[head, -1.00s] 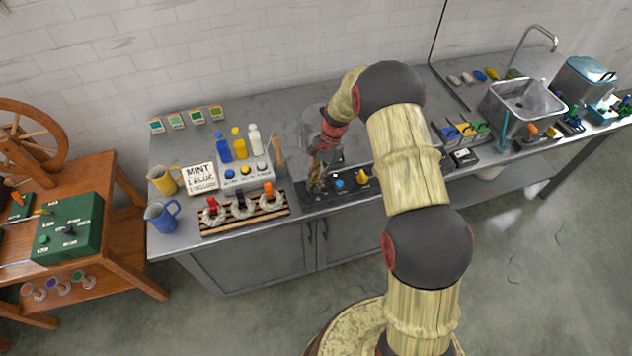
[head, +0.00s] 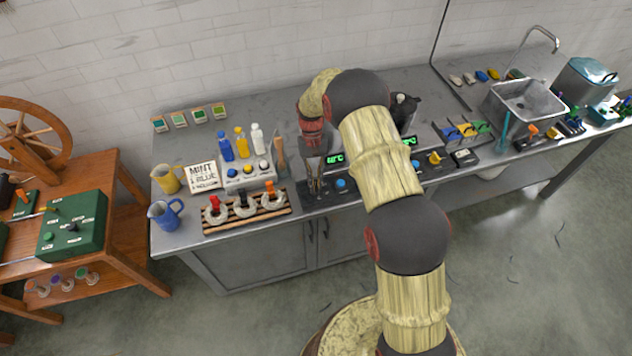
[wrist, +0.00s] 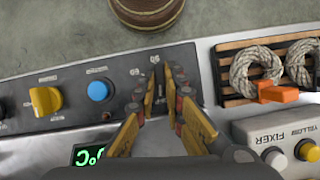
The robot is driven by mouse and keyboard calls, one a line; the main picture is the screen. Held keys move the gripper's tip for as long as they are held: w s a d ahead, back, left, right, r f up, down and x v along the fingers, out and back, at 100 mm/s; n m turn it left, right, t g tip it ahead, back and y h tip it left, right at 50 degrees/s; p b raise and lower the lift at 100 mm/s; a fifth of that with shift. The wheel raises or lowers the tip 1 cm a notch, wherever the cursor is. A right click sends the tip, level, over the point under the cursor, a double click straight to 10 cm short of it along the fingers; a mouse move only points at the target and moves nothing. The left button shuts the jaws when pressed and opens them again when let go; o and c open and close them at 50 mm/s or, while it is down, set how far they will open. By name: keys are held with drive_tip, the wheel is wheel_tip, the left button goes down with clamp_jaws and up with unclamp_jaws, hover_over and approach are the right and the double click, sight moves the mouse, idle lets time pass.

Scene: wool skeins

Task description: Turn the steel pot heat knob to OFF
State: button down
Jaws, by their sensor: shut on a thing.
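My gripper (wrist: 160,90) is closed over a small dark knob (wrist: 160,84) on the black control panel (wrist: 120,66) in the wrist view. The fingers stand on both sides of the knob and hide much of it. White marks beside it are too small to read surely. In the head view my gripper (head: 315,187) points down at the left end of this panel, left of a blue button (head: 341,183). That button (wrist: 98,91) also shows in the wrist view. A green-lit display (head: 335,158) stands behind the panel. I cannot make out the steel pot behind my arm.
A yellow knob (head: 434,158) sits further right on another panel, near a black pot (head: 403,108). Left of my gripper are a striped rack with rope rings (head: 246,211) and a dye box (head: 246,176) with bottles behind. A wooden stirrer (head: 280,155) stands close by.

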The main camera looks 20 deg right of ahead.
drive_tip(key=shift+f+n+h, duration=0.1)
drive_tip(key=shift+n+h, duration=0.2)
drive_tip(key=shift+n, duration=0.4)
drive_tip(key=shift+s, duration=0.1)
drive_tip(key=c, duration=1.9)
unclamp_jaws()
drive_tip(key=v, duration=1.2)
drive_tip(key=shift+a, duration=0.1)
